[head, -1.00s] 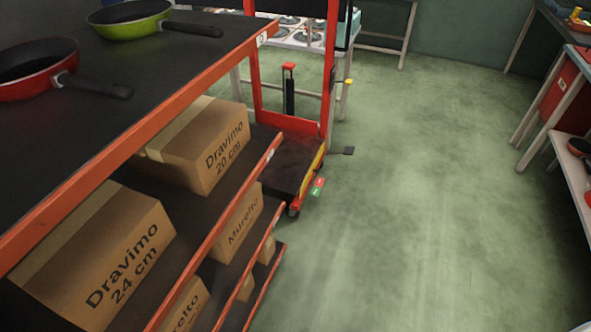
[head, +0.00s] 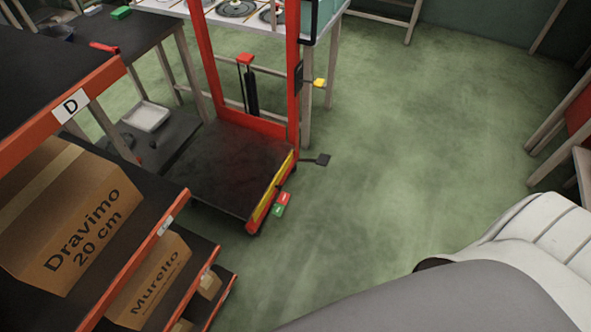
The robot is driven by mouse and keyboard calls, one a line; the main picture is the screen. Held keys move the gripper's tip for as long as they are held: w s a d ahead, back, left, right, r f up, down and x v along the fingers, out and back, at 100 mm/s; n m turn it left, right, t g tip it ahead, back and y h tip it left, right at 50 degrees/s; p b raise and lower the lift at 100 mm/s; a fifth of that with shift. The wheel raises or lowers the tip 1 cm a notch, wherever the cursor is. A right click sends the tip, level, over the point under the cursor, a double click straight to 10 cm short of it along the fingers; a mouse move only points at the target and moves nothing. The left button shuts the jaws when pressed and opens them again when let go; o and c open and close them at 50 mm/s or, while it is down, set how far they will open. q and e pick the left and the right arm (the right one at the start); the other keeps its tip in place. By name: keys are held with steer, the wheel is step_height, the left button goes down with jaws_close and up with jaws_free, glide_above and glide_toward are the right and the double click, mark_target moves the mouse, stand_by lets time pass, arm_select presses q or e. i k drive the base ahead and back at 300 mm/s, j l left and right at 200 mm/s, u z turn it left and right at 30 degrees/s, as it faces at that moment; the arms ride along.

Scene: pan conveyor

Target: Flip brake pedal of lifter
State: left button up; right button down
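The lifter has an upright red frame (head: 213,75) and a low black platform (head: 228,170) with a yellow-edged right side. At the platform's front right corner, a small red pedal (head: 284,198) sits beside a small green pedal (head: 278,211), close to the floor. Which way either is tipped is too small to tell. A flat black pedal (head: 322,160) sticks out to the right of the frame. Neither gripper shows. A white and grey part of my own body fills the lower right corner, apart from the lifter in the picture.
A shelf marked D (head: 70,105) stands at the left, with cardboard boxes (head: 70,220) on its lower levels. A table with burner-like discs (head: 237,8) is behind the lifter. A white tray (head: 145,116) lies left of it. The green floor to the right is clear.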

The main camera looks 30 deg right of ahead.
mark_target(279, 208)
steer(key=i+l, duration=0.1)
steer(key=l, duration=0.25)
steer(key=i+l, duration=0.15)
steer(key=l, duration=0.15)
steer(key=i+l, duration=0.1)
steer(key=l, duration=0.25)
steer(key=i+l, duration=0.15)
steer(key=l, duration=0.15)
